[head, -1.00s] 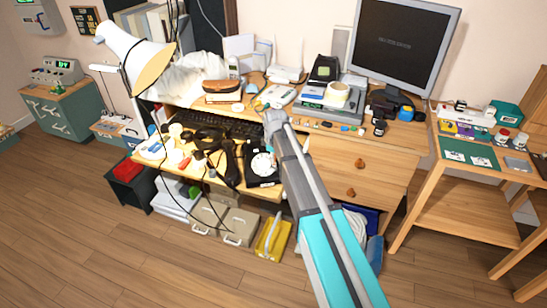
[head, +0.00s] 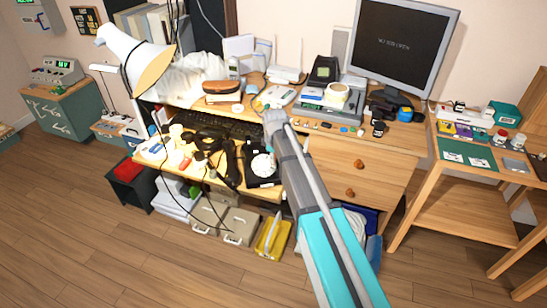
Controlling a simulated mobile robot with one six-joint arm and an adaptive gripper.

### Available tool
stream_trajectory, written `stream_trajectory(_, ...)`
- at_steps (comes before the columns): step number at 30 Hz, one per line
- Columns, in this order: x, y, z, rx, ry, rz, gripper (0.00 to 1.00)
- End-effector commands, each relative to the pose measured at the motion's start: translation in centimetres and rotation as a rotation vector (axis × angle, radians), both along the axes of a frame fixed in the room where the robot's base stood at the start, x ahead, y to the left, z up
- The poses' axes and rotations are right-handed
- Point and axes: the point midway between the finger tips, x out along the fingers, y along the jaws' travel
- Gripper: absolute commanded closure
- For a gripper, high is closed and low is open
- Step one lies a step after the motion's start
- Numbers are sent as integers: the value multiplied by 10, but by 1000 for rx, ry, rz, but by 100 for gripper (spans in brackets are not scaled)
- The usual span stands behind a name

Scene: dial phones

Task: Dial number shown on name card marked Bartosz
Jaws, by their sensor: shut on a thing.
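A black telephone (head: 265,180) with a round white dial (head: 263,164) sits near the front edge of the pull-out shelf. A black handset-like piece (head: 233,165) lies to its left. My arm reaches in from the lower right, and its end with my gripper (head: 272,117) is over the desk edge, behind and above the phone. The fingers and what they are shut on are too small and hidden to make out. Small white cards (head: 454,157) lie on a green mat (head: 452,145) on the right table. No name, including Bartosz, is readable.
A monitor (head: 405,40) stands at the back right of the desk. A white lamp (head: 135,55) leans in at the left. Cables and small items crowd the shelf left of the phone. Boxes (head: 240,226) stand under the desk. The wooden floor in front (head: 120,260) is clear.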

Motion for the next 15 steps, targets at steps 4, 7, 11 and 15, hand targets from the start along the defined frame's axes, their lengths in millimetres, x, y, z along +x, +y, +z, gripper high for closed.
stream_trajectory(4,0,0,0,0,0,0,100)
stream_trajectory(7,0,0,0,0,0,0,100)
stream_trajectory(11,0,0,0,0,0,0,100)
stream_trajectory(15,3,3,2,0,0,0,100)
